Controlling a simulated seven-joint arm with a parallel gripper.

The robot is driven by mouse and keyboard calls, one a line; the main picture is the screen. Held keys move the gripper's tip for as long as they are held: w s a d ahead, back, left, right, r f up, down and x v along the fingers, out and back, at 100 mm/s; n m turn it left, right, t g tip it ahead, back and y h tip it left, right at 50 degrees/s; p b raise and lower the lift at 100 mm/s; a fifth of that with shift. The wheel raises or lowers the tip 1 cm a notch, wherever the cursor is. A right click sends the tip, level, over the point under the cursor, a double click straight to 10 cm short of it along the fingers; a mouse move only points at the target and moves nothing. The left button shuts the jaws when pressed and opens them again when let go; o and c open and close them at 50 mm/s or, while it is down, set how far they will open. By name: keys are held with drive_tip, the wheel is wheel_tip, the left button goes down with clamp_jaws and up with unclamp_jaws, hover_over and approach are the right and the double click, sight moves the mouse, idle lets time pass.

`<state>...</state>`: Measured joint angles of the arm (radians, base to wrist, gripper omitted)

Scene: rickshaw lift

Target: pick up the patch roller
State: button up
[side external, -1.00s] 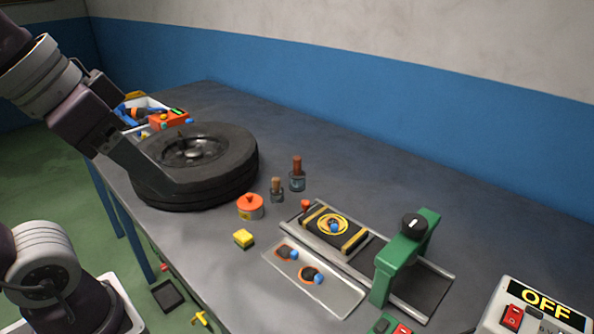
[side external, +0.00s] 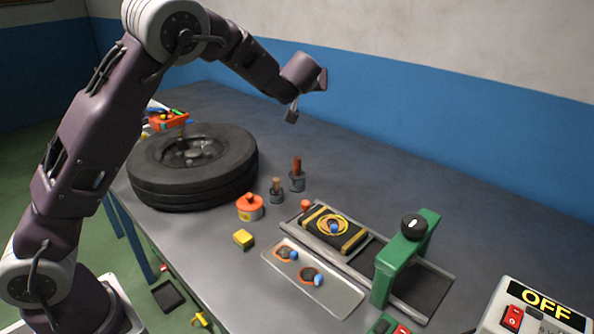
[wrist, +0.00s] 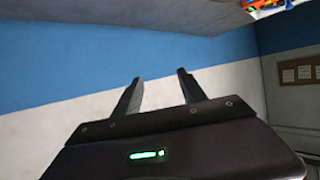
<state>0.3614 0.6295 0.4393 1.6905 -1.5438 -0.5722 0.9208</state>
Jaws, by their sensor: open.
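I cannot pick out the patch roller with certainty in either view. Small tools lie in and around a bin (side external: 168,121) behind the tire, but they are too small to tell apart. My gripper (side external: 292,114) is raised high over the back of the table, above and behind two bottles, touching nothing. In the wrist view my gripper (wrist: 159,76) shows two parted fingers with nothing between them, facing the blue and white wall.
A large black tire (side external: 195,165) lies at the table's left. In front are a dark bottle (side external: 297,182), a smaller bottle (side external: 277,195), an orange-topped tin (side external: 250,208), a yellow block (side external: 243,239), a patch tray (side external: 325,287) and a green clamp (side external: 393,265). The table's back right is bare.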

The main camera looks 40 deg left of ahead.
sight(298, 166)
wheel_tip(298, 166, down, 24)
drive_tip(key=shift+s, duration=0.1)
drive_tip(key=x, duration=0.7)
drive_tip(key=shift+a+f, duration=0.1)
drive_tip(key=shift+a, duration=0.15)
clamp_jaws()
